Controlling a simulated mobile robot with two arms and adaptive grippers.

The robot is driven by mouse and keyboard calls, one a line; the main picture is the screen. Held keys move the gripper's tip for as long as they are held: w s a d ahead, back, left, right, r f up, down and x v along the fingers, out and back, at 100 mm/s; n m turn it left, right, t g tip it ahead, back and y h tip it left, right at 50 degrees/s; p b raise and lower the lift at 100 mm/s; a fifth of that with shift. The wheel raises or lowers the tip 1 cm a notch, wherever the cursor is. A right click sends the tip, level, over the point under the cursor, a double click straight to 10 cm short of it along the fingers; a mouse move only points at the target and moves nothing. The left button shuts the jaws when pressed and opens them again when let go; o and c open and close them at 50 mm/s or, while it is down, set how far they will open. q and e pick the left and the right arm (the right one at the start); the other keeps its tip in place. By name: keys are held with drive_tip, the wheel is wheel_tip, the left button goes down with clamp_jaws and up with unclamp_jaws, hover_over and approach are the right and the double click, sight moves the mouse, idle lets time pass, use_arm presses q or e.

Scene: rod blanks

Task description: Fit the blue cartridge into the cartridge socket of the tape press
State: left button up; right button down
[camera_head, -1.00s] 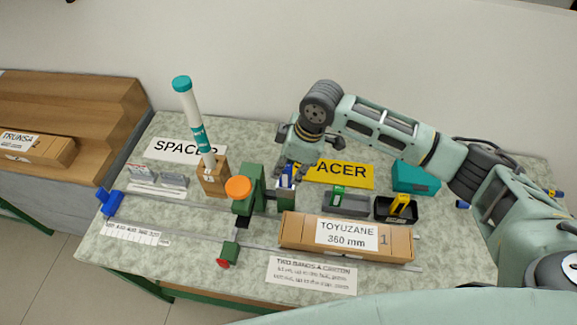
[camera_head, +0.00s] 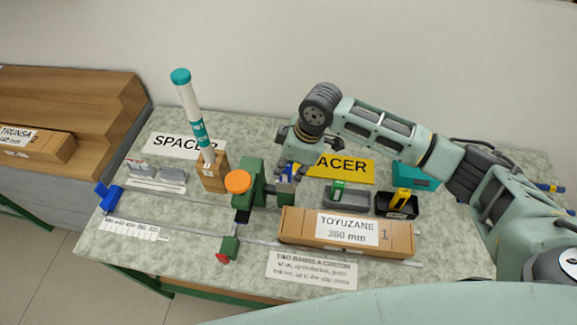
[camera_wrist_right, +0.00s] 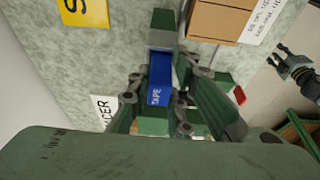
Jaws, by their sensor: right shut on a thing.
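The tape press (camera_head: 252,185) is green with an orange knob and stands at the middle of the bench. My right gripper (camera_head: 289,171) is just right of the press, pointing down at its right-hand part. It is shut on the blue cartridge (camera_wrist_right: 160,78), a blue block marked TAPE, which lies between the fingers in the right wrist view. Green and grey press parts show close around the cartridge there. I cannot tell how far the cartridge sits in the socket; fingers and press parts hide it. A dark gripper, apparently my left (camera_wrist_right: 292,66), shows at the right edge of that view.
A long TOYUZANE carton (camera_head: 345,235) lies in front of the press on the right. A grey tray (camera_head: 345,201) and a black tray (camera_head: 397,206) stand behind it. A wooden block (camera_head: 214,172) holding a white tube (camera_head: 190,110) stands left of the press.

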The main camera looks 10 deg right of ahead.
drive_tip(key=shift+f, duration=0.15)
drive_tip(key=c, duration=1.5)
unclamp_jaws()
drive_tip(key=shift+c, duration=0.2)
drive_tip(key=v, duration=1.2)
drive_tip(key=shift+s, duration=0.1)
